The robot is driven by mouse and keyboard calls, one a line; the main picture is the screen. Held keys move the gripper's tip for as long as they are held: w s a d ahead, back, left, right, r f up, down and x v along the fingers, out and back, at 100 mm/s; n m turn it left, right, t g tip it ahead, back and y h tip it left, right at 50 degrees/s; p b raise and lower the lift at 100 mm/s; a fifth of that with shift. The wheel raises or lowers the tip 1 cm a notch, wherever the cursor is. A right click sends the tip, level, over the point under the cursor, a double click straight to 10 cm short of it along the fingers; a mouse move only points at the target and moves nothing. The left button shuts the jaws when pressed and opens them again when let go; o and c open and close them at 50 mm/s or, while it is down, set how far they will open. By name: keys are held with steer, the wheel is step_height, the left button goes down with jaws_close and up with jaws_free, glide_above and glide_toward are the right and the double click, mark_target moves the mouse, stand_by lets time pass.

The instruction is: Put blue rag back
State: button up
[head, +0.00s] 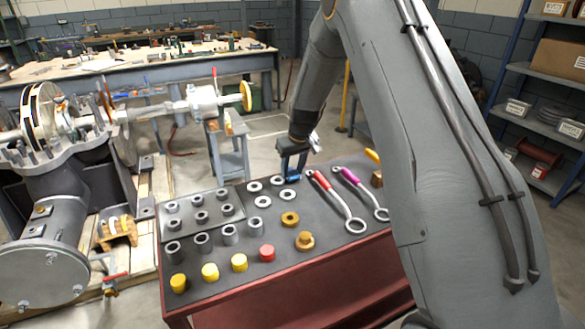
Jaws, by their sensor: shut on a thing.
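My gripper (292,170) points down over the back edge of the dark-topped bench (220,277).
A purple-handled wrench (350,177) lies on the right of the bench. Metal sleeves (203,242), yellow caps (210,271), a red cap (267,252) and brass parts (305,241) stand in front. The split casing machine (60,200) is at left, shelves (545,130) at right.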

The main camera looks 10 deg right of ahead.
steer(key=shift+f, duration=0.2)
steer(key=o, duration=1.4)
steer(key=shift+r, duration=0.1)
steer(key=shift+r, duration=0.6)
steer(key=a+b+v, duration=0.1)
steer(key=b+v, duration=0.2)
steer(key=v, duration=0.8)
steer(key=s+f+m+g, duration=0.1)
steer(key=s+f, duration=0.1)
steer(key=s, duration=1.5)
steer(key=s+f+m+g, duration=0.1)
steer(key=s+f, duration=0.1)
steer(key=s, duration=1.6)
steer(key=shift+h, duration=0.4)
steer(key=shift+s, duration=0.15)
